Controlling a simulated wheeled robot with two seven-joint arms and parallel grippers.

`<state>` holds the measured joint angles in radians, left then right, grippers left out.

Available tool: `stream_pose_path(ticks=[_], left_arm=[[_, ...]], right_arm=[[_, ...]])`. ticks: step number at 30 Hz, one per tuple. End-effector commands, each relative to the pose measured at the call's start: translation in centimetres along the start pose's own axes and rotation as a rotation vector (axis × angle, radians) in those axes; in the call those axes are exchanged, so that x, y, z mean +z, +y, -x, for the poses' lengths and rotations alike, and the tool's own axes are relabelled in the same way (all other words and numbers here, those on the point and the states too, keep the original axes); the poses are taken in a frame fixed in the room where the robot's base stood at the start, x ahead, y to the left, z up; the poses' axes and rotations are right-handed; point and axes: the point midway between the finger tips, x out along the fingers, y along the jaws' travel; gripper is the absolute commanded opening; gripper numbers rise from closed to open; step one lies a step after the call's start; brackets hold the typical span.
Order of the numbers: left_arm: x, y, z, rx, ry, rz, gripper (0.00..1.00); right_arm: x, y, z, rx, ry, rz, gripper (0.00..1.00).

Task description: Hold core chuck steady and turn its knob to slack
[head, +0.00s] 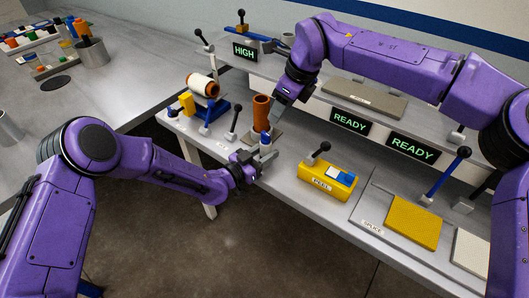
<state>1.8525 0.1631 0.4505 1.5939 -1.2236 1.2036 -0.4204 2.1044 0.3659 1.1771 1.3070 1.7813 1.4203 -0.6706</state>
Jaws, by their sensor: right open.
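A brown tube (262,108) stands upright on a grey base at the front of the bench, which looks like the core chuck. A small blue knob with a pale top (266,139) is just in front of it. My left gripper (264,156) is right at the knob, low at the bench's front edge; its fingers are too small to tell whether they close on it. My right gripper (279,105) is open, pointing down close to the right side of the tube; whether it touches is unclear. It partly hides the base.
A roll on a blue stand (204,86), a yellow block (187,103) and black-knobbed levers stand to the left. A yellow PEEL box (328,181) and a splice plate with a yellow pad (413,221) lie to the right. Signs (349,121) line the raised shelf behind.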

Motion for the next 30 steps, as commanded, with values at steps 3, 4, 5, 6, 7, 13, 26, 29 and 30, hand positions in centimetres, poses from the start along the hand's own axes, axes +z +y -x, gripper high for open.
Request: stream_pose_path(ticks=[3,4,5,6,7,13,26,29,30], left_arm=[[0.0,0.0,0.0,-0.001,0.0,0.0,0.02],[0.0,0.0,0.0,0.0,0.0,0.0,0.02],[0.0,0.0,0.0,-0.001,0.0,0.0,0.02],[0.0,0.0,0.0,-0.001,0.0,0.0,0.02],[0.0,0.0,0.0,-0.001,0.0,0.0,0.02],[0.0,0.0,0.0,-0.001,0.0,0.0,0.02],[0.0,0.0,0.0,-0.001,0.0,0.0,0.02],[0.0,0.0,0.0,0.0,0.0,0.0,0.02],[0.0,0.0,0.0,0.0,0.0,0.0,0.02]], right_arm=[[0.0,0.0,0.0,0.0,0.0,0.0,0.43],[0.0,0.0,0.0,0.0,0.0,0.0,0.43],[0.0,0.0,0.0,0.0,0.0,0.0,0.43],[0.0,0.0,0.0,0.0,0.0,0.0,0.43],[0.0,0.0,0.0,0.0,0.0,0.0,0.43],[0.4,0.9,-0.8,0.006,0.015,0.019,0.57],[5.7,0.0,-1.8,-0.257,0.225,-1.106,0.57],[5.5,-0.4,-0.1,-0.298,0.218,-1.468,0.57],[5.2,-0.6,0.5,-0.305,0.218,-1.583,0.57]])
